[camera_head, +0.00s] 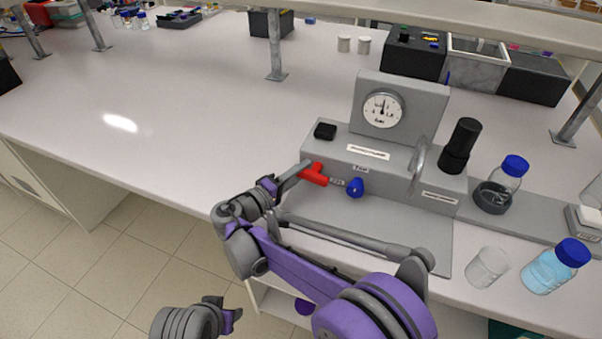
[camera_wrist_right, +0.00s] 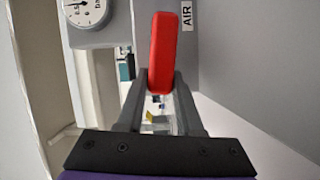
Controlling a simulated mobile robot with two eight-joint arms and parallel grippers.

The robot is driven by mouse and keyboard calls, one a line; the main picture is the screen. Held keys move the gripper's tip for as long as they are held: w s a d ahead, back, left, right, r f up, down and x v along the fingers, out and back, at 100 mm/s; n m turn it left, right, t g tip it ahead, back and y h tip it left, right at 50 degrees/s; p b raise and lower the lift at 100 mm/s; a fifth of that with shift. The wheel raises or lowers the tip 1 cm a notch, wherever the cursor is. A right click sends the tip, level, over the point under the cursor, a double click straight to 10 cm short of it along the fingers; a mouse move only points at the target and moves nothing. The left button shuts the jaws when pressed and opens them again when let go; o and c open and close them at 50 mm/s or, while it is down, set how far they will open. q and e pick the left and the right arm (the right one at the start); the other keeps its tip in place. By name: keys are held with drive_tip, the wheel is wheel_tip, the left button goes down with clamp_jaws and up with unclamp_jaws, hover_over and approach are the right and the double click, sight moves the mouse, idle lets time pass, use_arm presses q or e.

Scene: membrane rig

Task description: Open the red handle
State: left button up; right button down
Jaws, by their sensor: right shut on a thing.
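The red handle (camera_head: 314,174) sits on the front face of the grey membrane rig (camera_head: 380,158), left of a blue knob (camera_head: 355,187). My right gripper (camera_head: 300,172) reaches it from the left, and its fingers are shut on it. In the right wrist view the red handle (camera_wrist_right: 162,52) stands upright between the two grey fingers (camera_wrist_right: 158,90), beside an "AIR" label (camera_wrist_right: 187,14). My left gripper (camera_head: 232,315) is low at the bottom of the head view, away from the rig; its jaw opening is not clear.
The rig carries a pressure gauge (camera_head: 383,109), a metal loop handle (camera_head: 417,166) and a black cylinder (camera_head: 460,146). To the right stand a beaker (camera_head: 488,267) and a blue-capped bottle (camera_head: 556,268).

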use_arm(q)
drive_tip(key=shift+f, duration=0.25)
use_arm(e)
drive_tip(key=shift+f+n, duration=0.1)
drive_tip(key=shift+n, duration=0.2)
drive_tip(key=c, duration=0.6)
unclamp_jaws()
drive_tip(key=shift+o, duration=0.2)
use_arm(q)
drive_tip(key=shift+s, duration=0.1)
